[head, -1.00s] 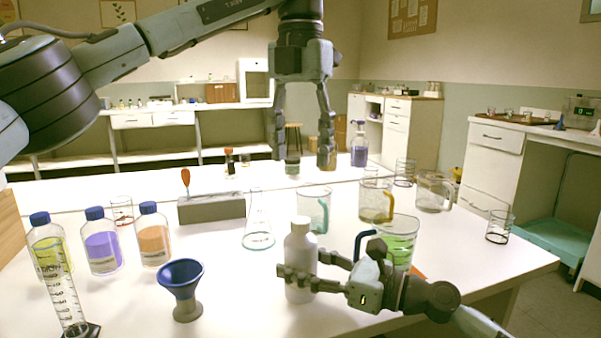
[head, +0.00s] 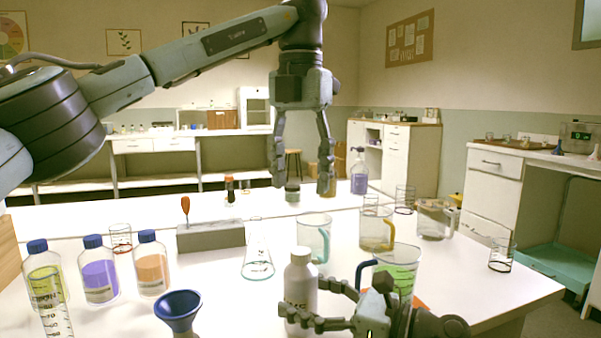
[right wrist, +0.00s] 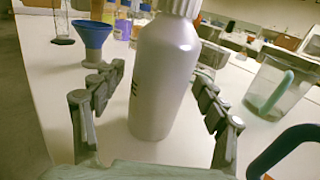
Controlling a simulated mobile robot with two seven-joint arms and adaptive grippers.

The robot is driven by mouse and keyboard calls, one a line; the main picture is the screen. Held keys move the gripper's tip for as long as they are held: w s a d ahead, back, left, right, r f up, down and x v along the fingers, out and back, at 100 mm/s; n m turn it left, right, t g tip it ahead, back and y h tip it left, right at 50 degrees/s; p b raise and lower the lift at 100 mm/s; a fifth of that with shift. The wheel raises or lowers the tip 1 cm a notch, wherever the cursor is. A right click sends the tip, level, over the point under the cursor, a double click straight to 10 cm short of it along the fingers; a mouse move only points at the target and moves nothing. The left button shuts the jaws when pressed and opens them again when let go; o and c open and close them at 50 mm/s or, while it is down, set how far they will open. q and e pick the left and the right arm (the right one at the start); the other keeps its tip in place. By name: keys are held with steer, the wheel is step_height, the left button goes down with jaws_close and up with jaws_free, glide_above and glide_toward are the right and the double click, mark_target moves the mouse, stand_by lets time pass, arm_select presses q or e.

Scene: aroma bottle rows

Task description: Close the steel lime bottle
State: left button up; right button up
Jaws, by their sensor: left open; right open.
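The steel lime bottle (head: 300,293) is a pale silver-grey bottle standing upright on the white table. A ribbed whitish cap (head: 300,256) sits on its neck; I cannot tell how tight it is. My right gripper (head: 303,300) is open, with one finger on each side of the bottle's body. In the right wrist view the bottle (right wrist: 163,80) stands between the spread fingers, its cap (right wrist: 181,8) cut by the top edge. My left gripper (head: 302,184) is open and empty, pointing down, above the cap in the picture.
A blue funnel (head: 178,312) stands left of the bottle. A flask (head: 257,265) and a beaker with a teal handle (head: 314,240) stand behind it. A green-filled beaker (head: 397,268) is close behind the right gripper. Blue-capped bottles (head: 100,275) stand at the left.

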steer(key=v, duration=1.1)
steer(key=shift+s+d, duration=0.1)
